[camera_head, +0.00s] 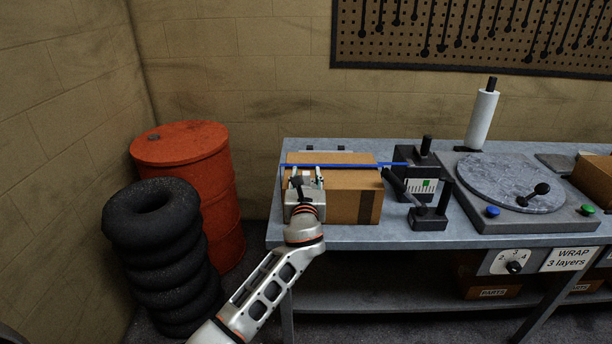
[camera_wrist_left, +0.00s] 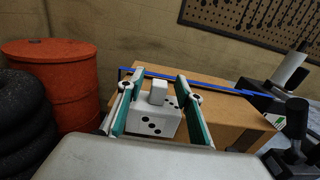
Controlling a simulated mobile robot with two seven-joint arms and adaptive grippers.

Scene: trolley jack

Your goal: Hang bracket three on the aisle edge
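A pale grey-white bracket (camera_wrist_left: 152,125) with black dots, three on its near face, and a raised post sits between the green-padded fingers of my left gripper (camera_wrist_left: 155,100) in the left wrist view. The pads appear to touch its two sides. In the head view my left gripper (camera_head: 304,180) is over the near left part of the cardboard box (camera_head: 350,205), close to its near top edge. Whether the bracket rests on the box edge cannot be told. A blue strap (camera_head: 350,165) runs across the top of the box. My right gripper is not in view.
The box lies on a grey bench (camera_head: 400,238). A black strapping device (camera_head: 425,190) stands right of it, then a round turntable (camera_head: 500,180) and a white roll (camera_head: 482,120). A red drum (camera_head: 185,160) and stacked tyres (camera_head: 155,230) stand left of the bench.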

